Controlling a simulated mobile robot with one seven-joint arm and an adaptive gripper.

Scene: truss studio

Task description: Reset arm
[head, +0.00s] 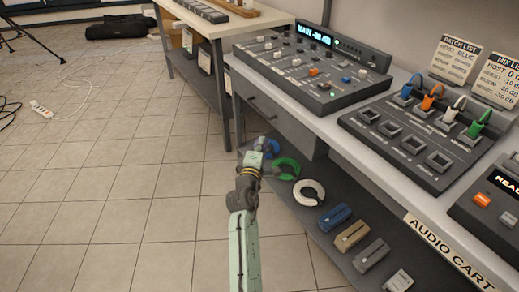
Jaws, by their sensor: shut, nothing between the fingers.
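My pale green arm reaches up from the bottom middle of the head view. My gripper (269,143) is at its far end, small in the picture, shut and empty. It appears in front of the cart's left end, just above the blue cable coil (272,148) as seen in the picture. I cannot tell the exact gap to the cart.
The audio cart (352,176) fills the right side, carrying a mixer (310,66), a patch box (405,140) with several plugs and another box (492,205). Its lower shelf holds green (286,168) and white (309,192) coils.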

